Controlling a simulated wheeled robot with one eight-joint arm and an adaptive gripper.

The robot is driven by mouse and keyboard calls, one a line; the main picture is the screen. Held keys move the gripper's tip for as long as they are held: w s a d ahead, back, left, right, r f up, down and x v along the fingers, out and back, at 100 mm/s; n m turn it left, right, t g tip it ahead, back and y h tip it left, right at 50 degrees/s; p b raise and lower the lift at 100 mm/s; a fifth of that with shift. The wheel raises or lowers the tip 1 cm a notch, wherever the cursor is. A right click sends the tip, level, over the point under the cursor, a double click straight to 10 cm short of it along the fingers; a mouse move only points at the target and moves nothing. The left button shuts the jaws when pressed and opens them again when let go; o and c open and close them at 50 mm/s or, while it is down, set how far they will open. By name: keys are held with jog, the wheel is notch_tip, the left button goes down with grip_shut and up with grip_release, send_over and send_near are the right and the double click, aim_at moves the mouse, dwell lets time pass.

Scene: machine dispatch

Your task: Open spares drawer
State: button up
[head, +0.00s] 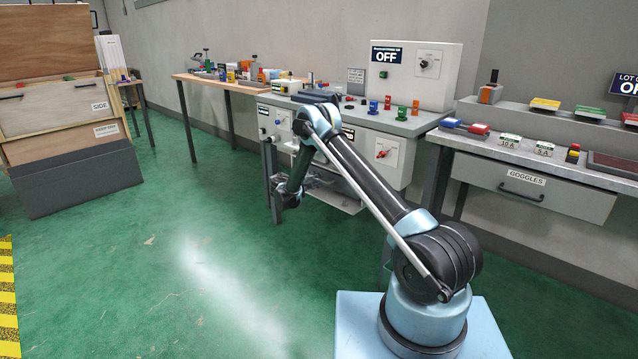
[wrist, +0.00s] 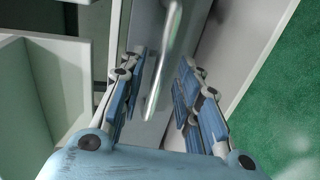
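In the wrist view, my gripper (wrist: 163,60) is open, with its blue-padded fingers on either side of a silver bar handle (wrist: 168,50). The handle is on a grey front panel (wrist: 147,25). I cannot tell whether a finger touches it. A pale, open box-like space (wrist: 50,95) shows to the left of the panel. In the head view, my arm reaches down in front of the middle bench, and a pale drawer or tray (head: 338,196) shows low under it, partly hidden by the arm. No spares label is readable.
The middle bench (head: 425,122) carries a switch box reading OFF and several coloured parts. A closed drawer labelled GOGGLES (head: 560,198) is at the right. A wooden cabinet (head: 60,135) with a SIDE drawer stands at the left. The green floor (head: 190,270) between is clear.

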jog(key=shift+x, duration=1.1)
